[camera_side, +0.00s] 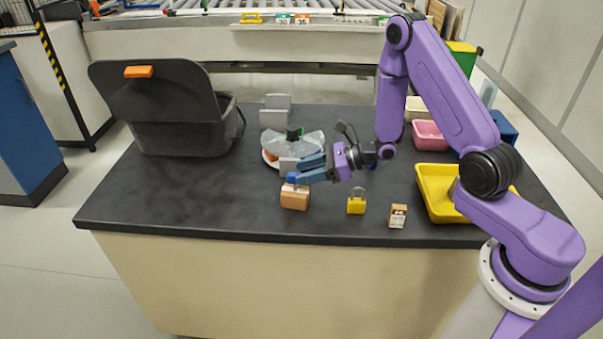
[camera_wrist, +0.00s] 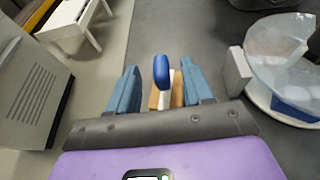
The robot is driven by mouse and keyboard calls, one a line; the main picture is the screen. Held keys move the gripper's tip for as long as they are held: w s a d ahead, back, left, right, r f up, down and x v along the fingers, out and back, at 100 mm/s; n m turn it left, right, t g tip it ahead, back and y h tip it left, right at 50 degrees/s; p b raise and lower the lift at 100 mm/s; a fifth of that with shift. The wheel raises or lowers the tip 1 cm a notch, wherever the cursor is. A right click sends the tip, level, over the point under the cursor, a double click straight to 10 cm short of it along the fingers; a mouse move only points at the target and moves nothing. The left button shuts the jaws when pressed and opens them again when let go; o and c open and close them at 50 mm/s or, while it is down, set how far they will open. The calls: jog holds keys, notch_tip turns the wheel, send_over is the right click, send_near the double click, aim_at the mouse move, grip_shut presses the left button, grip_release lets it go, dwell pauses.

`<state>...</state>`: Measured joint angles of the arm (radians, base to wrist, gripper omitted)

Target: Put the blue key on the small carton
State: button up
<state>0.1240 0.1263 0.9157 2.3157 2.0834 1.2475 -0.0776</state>
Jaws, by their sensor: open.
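The small carton (camera_side: 294,198) is a brown box near the front edge of the dark worktop. In the side view the blue key (camera_side: 291,178) shows as a small blue patch at the carton's top, beside my fingertips. In the wrist view the blue key (camera_wrist: 161,72) lies between my fingers, over the brown carton (camera_wrist: 154,98). My gripper (camera_side: 308,171) is open, with a finger on each side of the key and gaps visible in the wrist view (camera_wrist: 162,88). The key seems to rest on the carton, but the contact is partly hidden.
A round clear-lidded tray (camera_side: 305,146) stands just behind my gripper. A yellow padlock (camera_side: 356,201) and a small brown-and-white box (camera_side: 398,216) stand to the right. A yellow bin (camera_side: 433,205) lies further right; a dark open case (camera_side: 180,135) stands at the left.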

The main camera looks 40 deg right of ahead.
jog(key=v, duration=1)
jog(key=s+a+r+n+g+y, duration=0.2)
jog(key=s+a+r+n+g, duration=0.3)
jog(key=s+a+n+g, duration=0.85)
jog(key=s+d+r+n+t+h, duration=0.2)
jog(key=s+n+h, duration=0.4)
jog(key=n, duration=0.6)
jog(key=s+d+r+n+t+h, duration=0.2)
jog(key=s+d+n+h, duration=0.3)
jog(key=n, duration=0.8)
jog(key=s+r, duration=0.1)
jog(key=s, duration=0.1)
jog(key=shift+s+h, duration=0.4)
